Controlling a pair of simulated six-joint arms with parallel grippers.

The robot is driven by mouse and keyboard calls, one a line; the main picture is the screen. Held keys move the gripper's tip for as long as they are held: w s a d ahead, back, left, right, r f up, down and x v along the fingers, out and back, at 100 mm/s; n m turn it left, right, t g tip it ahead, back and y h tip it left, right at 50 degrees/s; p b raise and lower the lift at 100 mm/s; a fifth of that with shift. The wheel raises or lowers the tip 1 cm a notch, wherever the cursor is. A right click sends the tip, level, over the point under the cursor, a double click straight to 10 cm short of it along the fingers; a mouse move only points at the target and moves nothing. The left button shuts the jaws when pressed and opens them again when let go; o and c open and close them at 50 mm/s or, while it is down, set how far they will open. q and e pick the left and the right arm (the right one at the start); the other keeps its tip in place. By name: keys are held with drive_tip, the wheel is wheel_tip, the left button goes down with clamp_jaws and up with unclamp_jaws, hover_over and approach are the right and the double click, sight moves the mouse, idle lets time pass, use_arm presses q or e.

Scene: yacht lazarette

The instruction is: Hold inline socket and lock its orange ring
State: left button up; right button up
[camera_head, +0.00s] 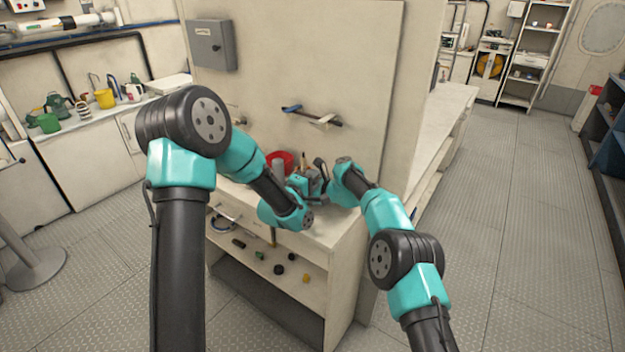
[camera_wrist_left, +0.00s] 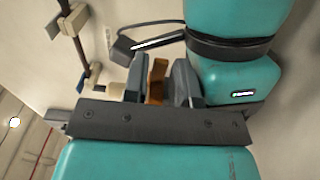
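In the head view, my left gripper (camera_head: 306,186) is over the bench at the foot of the panel, close to my right gripper (camera_head: 325,180). The fingers overlap there and are too small to read. In the left wrist view, the two grey fingers of my left gripper (camera_wrist_left: 158,82) stand a short gap apart. An orange-brown piece (camera_wrist_left: 157,80) shows between them; I cannot tell whether it is the socket's ring or whether the fingers press on it. A teal part of my other arm is close on the right. I cannot make out the inline socket clearly.
A red container (camera_head: 281,158) stands behind my left arm on the bench (camera_head: 325,228). A wall rail with blue and cream clips (camera_head: 312,117) is above. Small loose items lie on the shelf (camera_head: 297,258) below. A grey box (camera_head: 211,45) hangs on the panel.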

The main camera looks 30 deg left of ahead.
use_arm(q)
clamp_jaws()
use_arm(e)
drive_tip(key=shift+f, duration=0.2)
use_arm(q)
drive_tip(key=shift+s+a+m+h, duration=0.1)
drive_tip(key=shift+a+m+h, duration=0.15)
drive_tip(key=shift+h, duration=0.25)
drive_tip(key=shift+s+a+r+m+g+h, duration=0.1)
drive_tip(key=shift+s+a+m+g+h, duration=0.3)
drive_tip(key=shift+m+g+h, duration=1.2)
drive_tip(key=shift+s+a+f+m+g+h, duration=0.1)
drive_tip(key=shift+s+a+m+g+h, duration=0.35)
drive_tip(key=shift+m+h, duration=1.2)
drive_tip(key=shift+s+a+r+m+g+h, duration=0.15)
drive_tip(key=shift+a+m+g+h, duration=0.3)
drive_tip(key=shift+m+g+h, duration=1.3)
use_arm(e)
drive_tip(key=shift+s, duration=0.1)
use_arm(q)
drive_tip(key=shift+s+n+t+h, duration=0.1)
drive_tip(key=shift+n+t+h, duration=0.2)
drive_tip(key=shift+n+h, duration=0.35)
unclamp_jaws()
